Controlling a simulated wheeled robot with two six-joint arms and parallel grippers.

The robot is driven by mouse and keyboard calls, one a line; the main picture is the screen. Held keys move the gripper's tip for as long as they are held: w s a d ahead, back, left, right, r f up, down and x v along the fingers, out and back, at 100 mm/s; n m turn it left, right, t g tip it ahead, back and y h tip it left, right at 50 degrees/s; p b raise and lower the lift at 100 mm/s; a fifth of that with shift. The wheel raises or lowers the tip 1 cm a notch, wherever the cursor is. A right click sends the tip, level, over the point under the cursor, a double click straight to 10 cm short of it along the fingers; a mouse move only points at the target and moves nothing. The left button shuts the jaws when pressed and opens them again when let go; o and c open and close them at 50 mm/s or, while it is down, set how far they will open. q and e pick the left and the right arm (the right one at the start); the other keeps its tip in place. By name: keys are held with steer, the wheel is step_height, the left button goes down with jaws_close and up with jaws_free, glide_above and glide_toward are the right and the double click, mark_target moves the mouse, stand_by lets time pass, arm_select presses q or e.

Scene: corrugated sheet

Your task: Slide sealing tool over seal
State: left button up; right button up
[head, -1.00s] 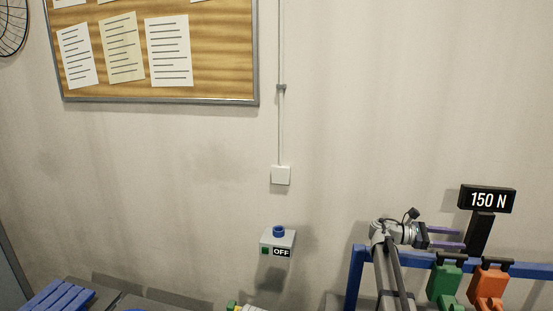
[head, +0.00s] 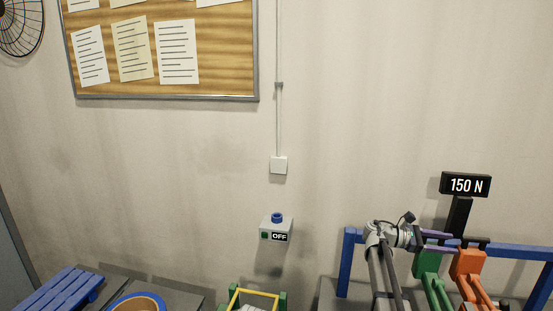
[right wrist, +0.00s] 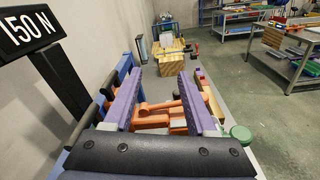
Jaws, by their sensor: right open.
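A green hand tool (head: 427,264) and an orange hand tool (head: 468,264) hang side by side on a blue rail (head: 522,252) at the lower right of the head view. My right gripper (head: 440,242) is at the height of their tops, its purple fingers pointing right. In the right wrist view my right gripper (right wrist: 158,92) is open. Orange tool parts (right wrist: 158,121) show between and beyond its fingers; I cannot tell whether they touch. I cannot make out a seal. My left gripper is not in view.
A black "150 N" display (head: 465,185) stands close behind the tools. A grey box marked OFF with a blue button (head: 277,218) is on the wall. A yellow-and-green frame (head: 255,296), a blue slatted piece (head: 58,292) and a blue-rimmed round container (head: 137,302) are along the bottom.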

steer(key=s+a+f+m+t+y+b, duration=0.2)
steer(key=s+a+f+t+y+b, duration=0.15)
steer(key=a+f, duration=0.95)
steer(key=s+a+f+m+y+b, duration=0.2)
steer(key=s+a+f+y, duration=0.2)
steer(key=s+a, duration=0.3)
steer(key=s+a+f+m+y+b, duration=0.2)
steer(key=s+a+f+y, duration=0.2)
steer(key=a, duration=1.2)
steer(key=s+a+f+m+y+b, duration=0.2)
steer(key=s+a+f+y, duration=0.2)
steer(key=s+a+f, duration=0.5)
steer(key=shift+s+a+m, duration=0.3)
steer(key=shift+s+a, duration=0.3)
steer(key=shift+a, duration=0.6)
steer(key=shift+f, duration=0.1)
